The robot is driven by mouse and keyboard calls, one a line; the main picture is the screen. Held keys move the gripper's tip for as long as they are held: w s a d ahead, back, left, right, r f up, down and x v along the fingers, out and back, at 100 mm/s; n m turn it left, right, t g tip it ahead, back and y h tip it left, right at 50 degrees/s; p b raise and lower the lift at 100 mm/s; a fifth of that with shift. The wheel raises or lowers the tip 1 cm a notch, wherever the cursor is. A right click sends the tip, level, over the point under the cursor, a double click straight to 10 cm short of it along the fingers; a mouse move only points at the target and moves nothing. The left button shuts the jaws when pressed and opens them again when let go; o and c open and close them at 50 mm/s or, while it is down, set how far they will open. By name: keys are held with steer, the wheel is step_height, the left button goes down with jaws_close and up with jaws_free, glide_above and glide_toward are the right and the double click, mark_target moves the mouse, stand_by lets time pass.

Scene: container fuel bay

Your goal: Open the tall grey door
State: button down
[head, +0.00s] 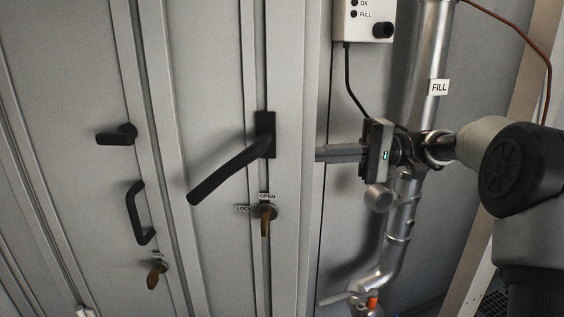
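The tall grey door (217,80) fills the left-middle of the head view and appears shut against its frame. Its long black lever handle (228,170) slopes down to the left from a black plate. Below the plate is a lock with a brass key (265,222), its grip hanging upright. A label above reads OPEN; one at its left reads LOCK. My gripper (322,153) points left, to the right of the handle, with its fingertips at the edge of the frame strip and apart from the handle. I cannot tell the gap between its fingers. Nothing shows held.
Another grey panel at the left has a black latch (117,134), a D-shaped pull (140,213) and a key lock (156,270). A metal pipe (421,60) labelled FILL stands behind my gripper. A small indicator box (366,20) hangs above, its black cable running down.

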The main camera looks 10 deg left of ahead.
mark_target(266, 166)
steer(key=shift+s+a+b, duration=0.35)
steer(key=shift+s+a, duration=0.9)
steer(key=shift+a, duration=0.25)
steer(key=shift+s+a+b, duration=0.4)
steer(key=shift+s+a, duration=0.85)
steer(key=shift+a, duration=0.2)
steer(key=shift+s+a+b, duration=0.35)
steer(key=shift+s+a, duration=0.9)
steer(key=shift+a, duration=0.25)
